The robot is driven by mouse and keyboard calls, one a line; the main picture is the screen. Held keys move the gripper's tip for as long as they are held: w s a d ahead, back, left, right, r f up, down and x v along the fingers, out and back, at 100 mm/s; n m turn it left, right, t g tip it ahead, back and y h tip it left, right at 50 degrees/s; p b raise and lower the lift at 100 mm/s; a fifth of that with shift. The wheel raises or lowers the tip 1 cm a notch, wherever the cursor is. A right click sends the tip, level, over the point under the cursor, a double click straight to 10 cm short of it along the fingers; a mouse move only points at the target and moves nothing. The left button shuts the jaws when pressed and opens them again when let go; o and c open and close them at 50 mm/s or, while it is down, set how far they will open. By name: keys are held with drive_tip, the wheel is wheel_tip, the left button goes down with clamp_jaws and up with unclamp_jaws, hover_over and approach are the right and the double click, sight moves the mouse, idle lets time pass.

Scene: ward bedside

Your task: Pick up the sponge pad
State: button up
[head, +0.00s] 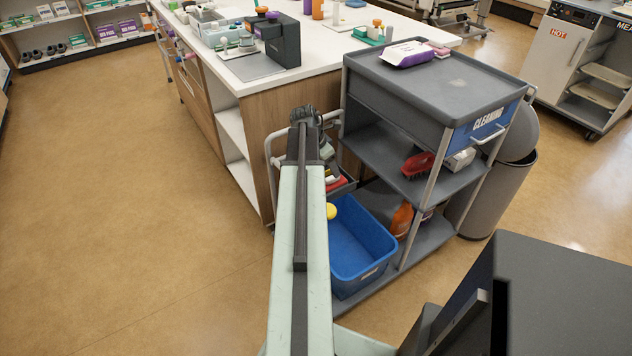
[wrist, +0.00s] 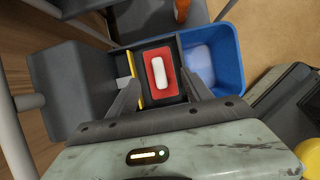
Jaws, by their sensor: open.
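My gripper (wrist: 160,76) is open and points down over a small dark tray (wrist: 174,41) at the side of the cleaning cart. Between its fingers, in the wrist view, lies a red rectangular piece (wrist: 154,88) with a white rounded bar (wrist: 159,73) on it. I cannot tell which of these, if either, is the sponge pad. The fingers do not appear to grip anything. In the head view the red piece (head: 336,184) shows partly behind my arm. A small pinkish block (head: 438,49) lies on the cart top.
The grey cleaning cart (head: 457,86) stands beside the counter (head: 268,104). A blue tub (head: 360,238) sits on its low shelf, near an orange bottle (head: 402,220). A red brush (head: 418,165) lies on the middle shelf. A grey bin (head: 490,205) stands behind. The floor at left is clear.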

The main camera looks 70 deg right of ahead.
sight(329, 177)
drive_tip(key=shift+w+b+x, duration=0.15)
drive_tip(key=shift+b+x, duration=0.6)
drive_tip(key=shift+w+b+x, duration=0.2)
drive_tip(key=shift+b+x, duration=0.55)
drive_tip(key=b+x, duration=0.4)
drive_tip(key=x, duration=0.1)
drive_tip(key=shift+a+f+b, duration=0.1)
drive_tip(key=shift+a+b, duration=0.1)
drive_tip(key=shift+b, duration=0.15)
drive_tip(key=c, duration=1.1)
drive_tip(key=shift+c, duration=0.2)
drive_tip(key=shift+r+p, duration=0.35)
wheel_tip(329, 177, up, 10)
drive_tip(key=p, duration=1)
drive_tip(key=shift+f, duration=0.15)
